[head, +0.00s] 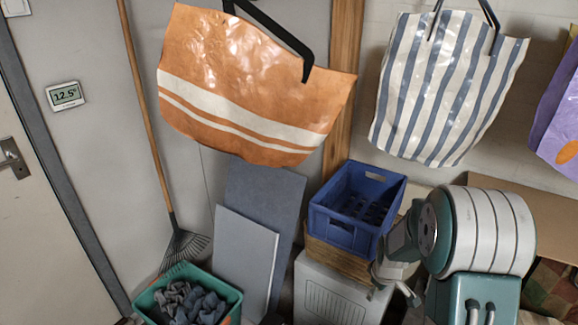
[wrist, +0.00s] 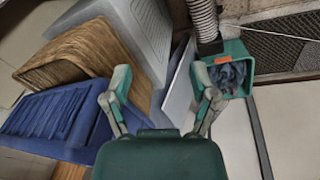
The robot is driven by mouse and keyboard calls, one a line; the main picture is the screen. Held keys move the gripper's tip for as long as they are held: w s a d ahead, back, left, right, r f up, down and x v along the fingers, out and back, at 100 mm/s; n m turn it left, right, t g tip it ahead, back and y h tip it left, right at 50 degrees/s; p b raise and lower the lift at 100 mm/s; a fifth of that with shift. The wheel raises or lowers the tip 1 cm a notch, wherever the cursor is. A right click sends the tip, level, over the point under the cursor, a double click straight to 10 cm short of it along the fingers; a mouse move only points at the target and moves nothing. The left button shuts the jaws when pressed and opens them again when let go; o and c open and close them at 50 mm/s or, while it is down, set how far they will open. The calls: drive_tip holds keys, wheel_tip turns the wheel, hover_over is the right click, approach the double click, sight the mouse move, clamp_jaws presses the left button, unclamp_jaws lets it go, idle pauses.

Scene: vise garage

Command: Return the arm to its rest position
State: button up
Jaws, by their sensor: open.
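My arm is in the lower right of the head view, its white and green links folded close to the camera. My gripper (head: 388,278) shows there only in part, just in front of the blue crate and the light grey box. In the wrist view my gripper (wrist: 161,76) is open, with its two grey-green fingers spread apart. Nothing is held between them.
A blue crate (head: 345,222) sits on a wicker basket (wrist: 75,55) and a light grey box (head: 335,290). A green bin (head: 232,293) holds dark cloths. Grey boards (head: 245,255) lean on the wall near a rake (head: 185,245). An orange bag (head: 240,90) and a striped bag (head: 440,90) hang above.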

drive_tip(key=s+a+r+m+t, duration=0.1)
drive_tip(key=s+a+r+m, duration=0.3)
drive_tip(key=r, duration=0.6)
drive_tip(key=s+a+r+t, duration=0.1)
drive_tip(key=s+r, duration=0.4)
drive_tip(key=r, duration=0.5)
drive_tip(key=s+a+r+m, duration=0.1)
drive_tip(key=s+a+r, duration=0.1)
drive_tip(key=s, duration=0.6)
drive_tip(key=s+a+r+m+t, duration=0.1)
drive_tip(key=s+a+r+m, duration=0.1)
drive_tip(key=s+r, duration=0.3)
drive_tip(key=s, duration=0.3)
drive_tip(key=shift+m+t, duration=0.3)
